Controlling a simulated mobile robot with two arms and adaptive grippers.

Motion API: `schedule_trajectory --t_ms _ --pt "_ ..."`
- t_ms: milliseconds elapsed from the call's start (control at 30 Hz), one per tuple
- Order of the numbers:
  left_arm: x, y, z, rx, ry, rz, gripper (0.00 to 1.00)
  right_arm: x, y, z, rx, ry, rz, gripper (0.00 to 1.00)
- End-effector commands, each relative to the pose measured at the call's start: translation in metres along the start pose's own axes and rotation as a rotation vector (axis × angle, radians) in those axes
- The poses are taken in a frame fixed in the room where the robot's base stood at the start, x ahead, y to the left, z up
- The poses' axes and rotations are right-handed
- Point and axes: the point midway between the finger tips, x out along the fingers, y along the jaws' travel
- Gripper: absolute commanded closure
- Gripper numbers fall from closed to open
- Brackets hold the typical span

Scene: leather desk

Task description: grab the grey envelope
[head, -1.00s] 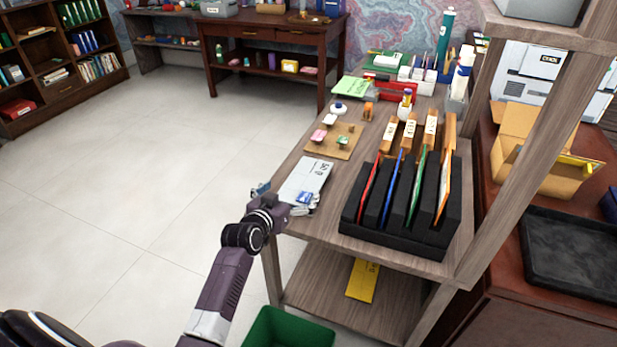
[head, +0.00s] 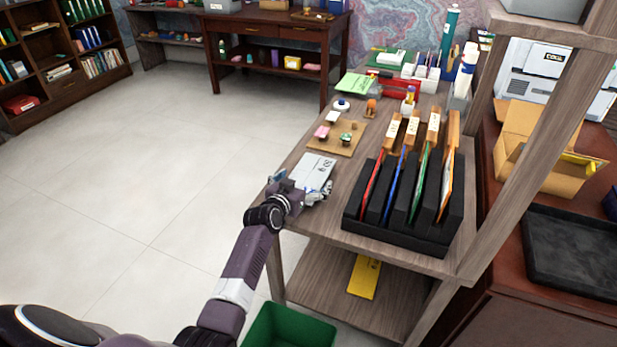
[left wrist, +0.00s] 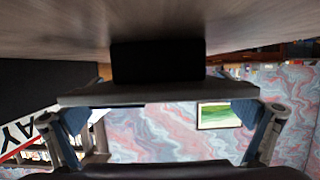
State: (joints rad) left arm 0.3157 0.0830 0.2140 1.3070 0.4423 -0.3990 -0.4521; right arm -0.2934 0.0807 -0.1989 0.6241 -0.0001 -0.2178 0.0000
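A flat pale grey envelope (head: 317,167) with dark print lies near the left edge of the wooden table. My left gripper (head: 303,187) is at its near end, with its fingers spread apart. The gripper covers that end of the envelope, and I cannot tell whether they touch. In the left wrist view, the left gripper's two fingers (left wrist: 163,125) with blue pads stand wide apart, close to the wooden surface. I cannot make out the envelope clearly there. My right gripper is not in view.
A black rack (head: 398,232) with several coloured folders stands right of the envelope. A tan board (head: 345,148) with small items lies beyond it. A green bin (head: 290,328) stands below, and a yellow item (head: 364,277) lies on the lower shelf. The floor to the left is clear.

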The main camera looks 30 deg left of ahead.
Motion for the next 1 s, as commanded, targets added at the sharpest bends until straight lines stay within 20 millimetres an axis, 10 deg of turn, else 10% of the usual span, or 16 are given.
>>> schedule_trajectory --t_ms 367,767,1000 --pt "0.0 0.0 0.0 0.0 -0.001 0.0 0.45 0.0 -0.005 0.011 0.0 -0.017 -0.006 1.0" --pt "-0.003 0.0 -0.009 -0.001 0.002 0.001 0.46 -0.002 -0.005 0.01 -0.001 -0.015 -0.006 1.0" --pt "-0.014 0.0 -0.048 0.001 0.006 0.001 0.46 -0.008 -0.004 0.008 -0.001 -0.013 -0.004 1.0"
